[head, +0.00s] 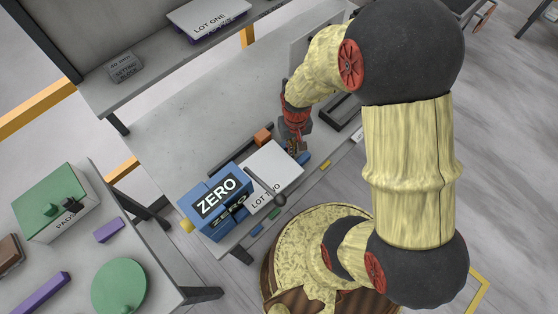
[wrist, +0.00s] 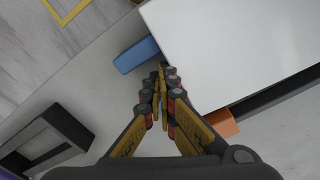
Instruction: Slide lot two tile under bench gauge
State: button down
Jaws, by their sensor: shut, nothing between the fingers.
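The lot two tile (head: 279,164) is a white slab lying on the grey stone bench; it also fills the upper right of the wrist view (wrist: 235,40). The bench gauge (head: 207,198) is a blue block marked ZERO, at the left of the tile. Its grey arm (head: 262,185) reaches out over the tile's left part and covers some of the lettering. My gripper (head: 298,150) is low at the tile's right end, opposite the gauge. In the wrist view its fingers (wrist: 163,75) are shut and empty, beside the tile's edge. I cannot tell whether they touch it.
A blue block (wrist: 137,55) and an orange block (wrist: 222,122) lie close by the tile. A dark open frame (wrist: 45,140) is on the bench behind my gripper. A shelf (head: 155,68) holds the lot one tile (head: 210,15). A side table (head: 150,250) stands left.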

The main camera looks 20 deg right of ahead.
aim_at(282, 159)
jog(key=shift+s+a+p, duration=0.1)
jog(key=shift+s+a, duration=0.2)
jog(key=shift+a, duration=0.5)
jog(key=shift+s+a+p, duration=0.15)
jog(key=shift+s+a, duration=0.1)
jog(key=shift+a, duration=0.6)
jog(key=shift+s+a+p, duration=0.1)
jog(key=shift+s+a, duration=0.2)
jog(key=shift+a, duration=0.5)
jog(key=shift+d, duration=0.1)
jog(key=shift+w+d, duration=0.2)
jog(key=shift+d, duration=0.25)
jog(key=shift+r+p, duration=3.55)
jog(key=shift+r, duration=0.95)
